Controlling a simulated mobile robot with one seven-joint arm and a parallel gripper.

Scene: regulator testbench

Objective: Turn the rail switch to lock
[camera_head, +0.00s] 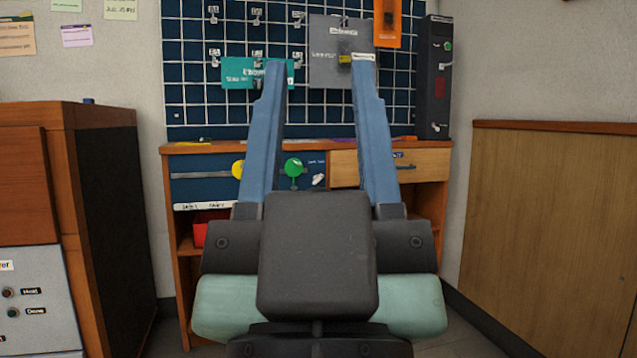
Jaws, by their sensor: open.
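My gripper (319,66) is open and empty, with its two blue fingers upright and well apart in front of the bench. No label that I can read says rail switch, so I cannot tell which control it is. A grey panel (325,72) with a small dark and yellow part (347,58) hangs on the grid board, seen between the fingers and near the right fingertip. A tall black box (434,105) with a green knob (447,46) and a light lever-like part stands at the right of the board. I cannot tell how any control is turned.
The wooden bench (435,163) has a blue drawer front with a green knob (293,167) and a yellow knob (238,169). A teal panel (236,74) and an orange panel (388,20) hang on the board. Cabinets stand at left; a wooden panel (555,215) is at right.

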